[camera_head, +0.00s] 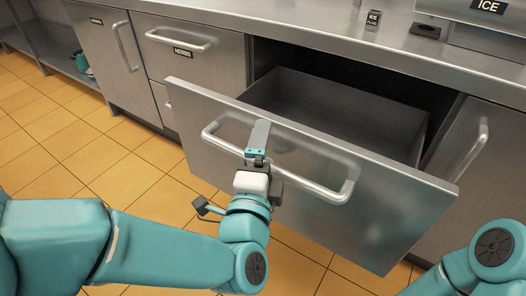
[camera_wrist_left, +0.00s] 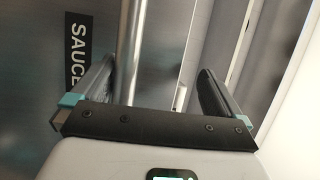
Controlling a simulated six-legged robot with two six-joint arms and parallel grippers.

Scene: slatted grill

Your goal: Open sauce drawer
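The sauce drawer (camera_head: 395,212) is pulled well out of the counter, and its grey interior looks empty. Its long horizontal bar handle (camera_head: 318,187) runs across the front. My left gripper (camera_head: 259,136) is at the handle's left half. In the left wrist view the handle bar (camera_wrist_left: 132,45) passes between the two spread fingers of my left gripper (camera_wrist_left: 155,80), nearer the left finger, with a gap on the right. The SAUCE label (camera_wrist_left: 76,50) shows beside the bar there. My right gripper is out of view; only part of my right arm shows at lower right.
A HERBS drawer (camera_head: 176,50) and cabinet doors are shut to the left. Another cabinet door (camera_head: 485,165) with a handle is at the right. The steel countertop (camera_head: 300,20) is above, with an ICE container (camera_head: 485,20). Tiled floor (camera_head: 110,150) is open at left.

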